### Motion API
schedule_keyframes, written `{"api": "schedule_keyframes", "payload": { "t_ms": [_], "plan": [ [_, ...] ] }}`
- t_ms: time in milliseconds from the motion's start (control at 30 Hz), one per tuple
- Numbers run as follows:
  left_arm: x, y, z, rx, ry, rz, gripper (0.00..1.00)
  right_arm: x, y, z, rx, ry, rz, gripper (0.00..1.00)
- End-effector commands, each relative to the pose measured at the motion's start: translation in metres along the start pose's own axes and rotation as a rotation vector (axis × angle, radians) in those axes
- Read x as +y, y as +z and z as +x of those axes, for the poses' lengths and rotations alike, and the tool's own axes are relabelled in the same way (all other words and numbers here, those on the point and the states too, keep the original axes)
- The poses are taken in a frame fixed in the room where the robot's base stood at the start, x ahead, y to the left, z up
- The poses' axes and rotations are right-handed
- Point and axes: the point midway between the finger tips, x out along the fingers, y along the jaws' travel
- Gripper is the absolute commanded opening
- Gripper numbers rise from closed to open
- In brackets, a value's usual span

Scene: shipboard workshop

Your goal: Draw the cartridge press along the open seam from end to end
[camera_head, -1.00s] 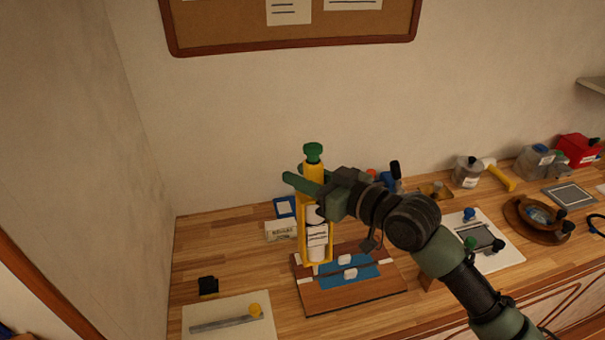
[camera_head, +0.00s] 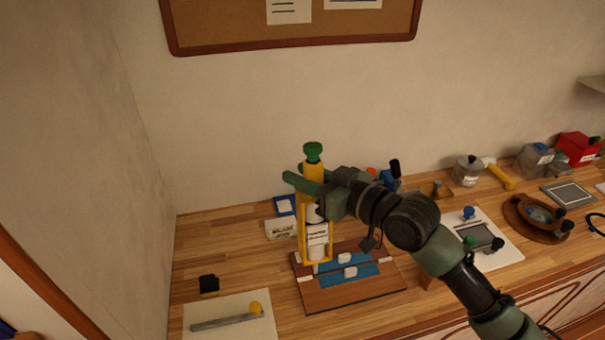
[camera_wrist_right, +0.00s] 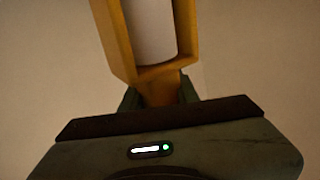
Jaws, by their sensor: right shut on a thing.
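The cartridge press (camera_head: 303,240) is a yellow frame with a green knob on top and a white labelled cartridge inside. It stands upright in my right gripper (camera_head: 312,190), which is shut on its yellow upper body. The press also shows in the right wrist view (camera_wrist_right: 118,40), with the gripper's fingers (camera_wrist_right: 160,95) at its yellow neck. Its lower tip is at the left end of a brown wooden board (camera_head: 340,298). The open seam (camera_head: 368,264) runs as a dark line across the board and its blue patch, with white blocks beside it. My left gripper is out of view.
A small white sign (camera_head: 281,229) and a blue-framed item (camera_head: 285,205) stand behind the press. A white sheet with a grey bar (camera_head: 226,322) lies front left. A white board (camera_head: 497,255) and several workshop items lie to the right.

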Motion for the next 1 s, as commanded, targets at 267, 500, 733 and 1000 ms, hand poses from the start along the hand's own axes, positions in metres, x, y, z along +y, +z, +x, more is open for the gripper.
{"api": "schedule_keyframes", "payload": {
  "t_ms": [267,500,733,1000],
  "plan": [
    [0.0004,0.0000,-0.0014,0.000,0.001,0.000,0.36,-0.0001,-0.0022,-0.0002,0.004,0.000,-0.001,0.00],
    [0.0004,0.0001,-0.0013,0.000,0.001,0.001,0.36,0.0000,-0.0023,-0.0002,0.005,0.000,-0.001,0.00],
    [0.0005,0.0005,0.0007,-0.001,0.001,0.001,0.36,0.0002,0.0007,0.0002,0.005,0.000,-0.001,0.00],
    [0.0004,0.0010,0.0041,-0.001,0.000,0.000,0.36,0.0006,0.0060,0.0009,0.005,0.000,-0.001,0.00]
  ]
}}
